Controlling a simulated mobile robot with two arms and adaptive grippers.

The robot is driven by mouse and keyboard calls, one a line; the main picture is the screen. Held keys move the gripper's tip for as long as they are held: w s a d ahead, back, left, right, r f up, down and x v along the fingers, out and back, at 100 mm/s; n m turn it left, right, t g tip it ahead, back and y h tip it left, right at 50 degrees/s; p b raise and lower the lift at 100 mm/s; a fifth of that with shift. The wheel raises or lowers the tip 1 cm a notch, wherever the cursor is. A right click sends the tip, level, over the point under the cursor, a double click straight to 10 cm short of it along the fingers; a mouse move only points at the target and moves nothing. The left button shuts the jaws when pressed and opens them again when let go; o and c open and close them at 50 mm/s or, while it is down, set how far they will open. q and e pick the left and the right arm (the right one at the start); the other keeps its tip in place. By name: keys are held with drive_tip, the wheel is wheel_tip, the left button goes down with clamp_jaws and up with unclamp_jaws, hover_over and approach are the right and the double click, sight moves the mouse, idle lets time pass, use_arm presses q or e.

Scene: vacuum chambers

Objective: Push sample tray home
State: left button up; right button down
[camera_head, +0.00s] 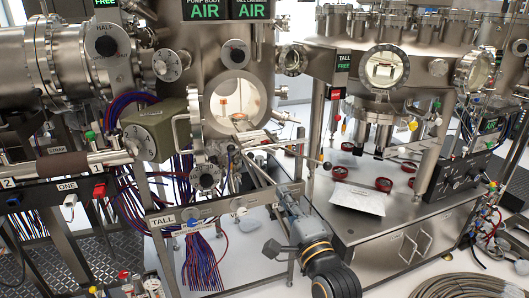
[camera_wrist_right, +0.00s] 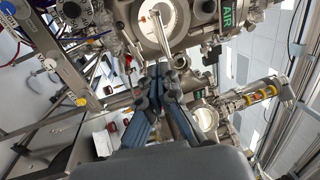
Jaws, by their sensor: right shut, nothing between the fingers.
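My right gripper (camera_head: 285,193) comes up from the lower right in the head view, with its fingers shut and empty. It points at the open round port (camera_head: 208,107) of the TALL chamber and stays outside, in front of it. In the right wrist view the closed fingers (camera_wrist_right: 163,72) lie just below the port (camera_wrist_right: 182,18). A small flat piece (camera_head: 239,117), perhaps the sample tray, shows at the port's lower lip. A long rod or rail runs from below the port toward the gripper; whether they touch is unclear. My left gripper is not in view.
A swung-open door (camera_head: 196,125) stands left of the port. A metal bench (camera_head: 380,225) on the right holds red rings and a paper sheet (camera_head: 357,198). A frame bar labelled TALL (camera_head: 215,207) runs below, with cable bundles behind it. A coiled hose (camera_head: 470,280) lies lower right.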

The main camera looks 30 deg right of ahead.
drive_tip(key=r, duration=0.1)
drive_tip(key=p, duration=0.5)
approach(261, 148)
drive_tip(key=x, duration=0.5)
drive_tip(key=shift+w+r, duration=0.1)
drive_tip(key=shift+w, duration=0.1)
drive_tip(key=shift+w+d, duration=0.15)
drive_tip(key=shift+w, duration=0.6)
drive_tip(key=shift+w, duration=0.1)
